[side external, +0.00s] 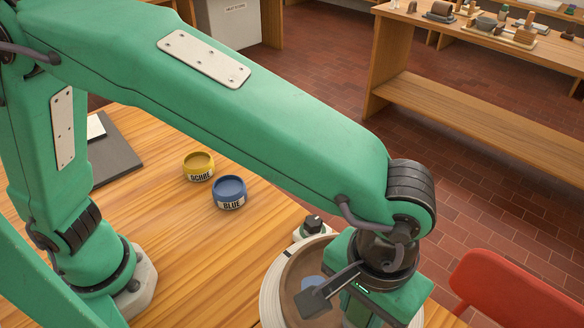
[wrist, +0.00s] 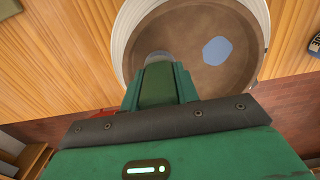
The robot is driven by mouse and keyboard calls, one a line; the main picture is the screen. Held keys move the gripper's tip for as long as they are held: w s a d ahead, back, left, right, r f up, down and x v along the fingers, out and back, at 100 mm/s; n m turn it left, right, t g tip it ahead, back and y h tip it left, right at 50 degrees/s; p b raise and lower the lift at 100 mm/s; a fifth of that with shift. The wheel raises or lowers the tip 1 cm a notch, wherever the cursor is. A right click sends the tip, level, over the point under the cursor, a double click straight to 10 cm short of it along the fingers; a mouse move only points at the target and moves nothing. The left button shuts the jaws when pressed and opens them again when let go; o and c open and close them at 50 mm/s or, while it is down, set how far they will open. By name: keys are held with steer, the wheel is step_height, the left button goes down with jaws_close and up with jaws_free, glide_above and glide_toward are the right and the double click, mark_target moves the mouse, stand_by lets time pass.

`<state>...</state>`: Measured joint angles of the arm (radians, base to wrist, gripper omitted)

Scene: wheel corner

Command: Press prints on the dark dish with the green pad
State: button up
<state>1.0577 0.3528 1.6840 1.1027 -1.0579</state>
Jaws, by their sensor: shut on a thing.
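The dark dish is brown and round. It shows in the side view (side external: 296,268) partly behind my gripper, and in the wrist view (wrist: 186,40). One blue print (wrist: 217,50) is on its surface to the right in the wrist view; part of it also shows in the side view (side external: 311,283). My gripper (wrist: 158,78) is over the edge area of the dish, shut on a darker green block between its fingers, which looks like the green pad (wrist: 158,88). A grey tip shows beyond it. The pad's underside is hidden, so I cannot tell whether it touches the dish.
A pale round rim (side external: 268,298) surrounds the dish. An ochre pot (side external: 198,168) and a blue pot (side external: 229,193) stand on the wooden table. A small white thing with a black knob (side external: 312,224) is close behind the dish. A red chair (side external: 515,290) stands at right.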

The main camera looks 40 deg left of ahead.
steer(key=shift+f, duration=0.45)
stand_by(1.0)
steer(key=shift+r, duration=3.55)
steer(key=shift+w+a, duration=0.1)
steer(key=w+a+f, duration=0.2)
steer(key=w+a, duration=1.3)
steer(key=a, duration=0.3)
steer(key=w+a+f, duration=0.1)
steer(key=a, duration=1)
steer(key=w+a+f, duration=0.1)
steer(key=a, duration=1)
steer(key=shift+w, duration=0.25)
